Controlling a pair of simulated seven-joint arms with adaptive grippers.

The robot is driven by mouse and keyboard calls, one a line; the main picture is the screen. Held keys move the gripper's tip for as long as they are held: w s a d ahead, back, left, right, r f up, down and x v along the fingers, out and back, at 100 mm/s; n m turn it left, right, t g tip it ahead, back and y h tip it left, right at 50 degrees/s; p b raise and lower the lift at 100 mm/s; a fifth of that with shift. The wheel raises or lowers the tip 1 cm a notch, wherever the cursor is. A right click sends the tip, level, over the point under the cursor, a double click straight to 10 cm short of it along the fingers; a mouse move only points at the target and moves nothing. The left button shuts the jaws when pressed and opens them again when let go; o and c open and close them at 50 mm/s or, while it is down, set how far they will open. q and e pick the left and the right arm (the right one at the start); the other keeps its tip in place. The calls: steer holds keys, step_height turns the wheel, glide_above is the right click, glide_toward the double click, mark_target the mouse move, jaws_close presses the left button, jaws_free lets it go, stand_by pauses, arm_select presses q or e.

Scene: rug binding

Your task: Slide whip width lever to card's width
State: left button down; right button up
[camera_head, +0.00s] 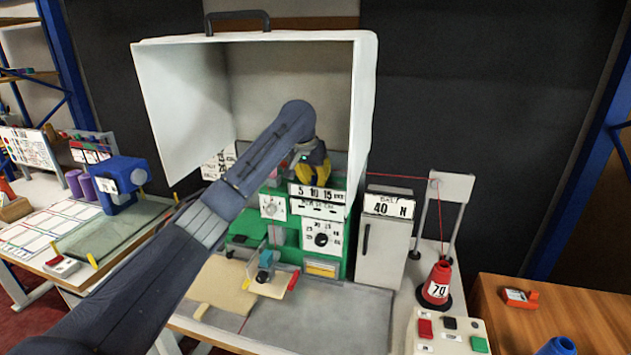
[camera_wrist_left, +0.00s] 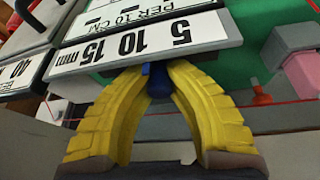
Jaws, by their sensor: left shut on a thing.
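My left gripper (camera_head: 311,180) reaches under the white hood, its yellow fingers down behind the 5-10-15 mm scale (camera_head: 318,193) on the green machine (camera_head: 280,232). In the left wrist view, the yellow fingers (camera_wrist_left: 160,85) are shut on a small dark blue lever knob (camera_wrist_left: 159,82) at the edge of the white scale (camera_wrist_left: 140,50). The knob sits beside the scale between the 5 and the 10; its exact reading is unclear. The fingers hide part of the lever. I cannot make out a card giving a width. My right gripper is not in view.
The open white hood (camera_head: 180,110) surrounds my left arm at the sides and top. A blue device (camera_head: 120,183) stands on the left table.

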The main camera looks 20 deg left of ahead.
mark_target(331, 182)
arm_select(q)
steer(key=d, duration=0.4)
steer(key=shift+d+r, duration=0.2)
steer(key=shift+d, duration=0.05)
steer(key=c, duration=1.2)
jaws_free()
steer(key=shift+w+d+f, duration=0.1)
steer(key=shift+d, duration=0.05)
steer(key=v, duration=1.2)
steer(key=shift+a, duration=0.25)
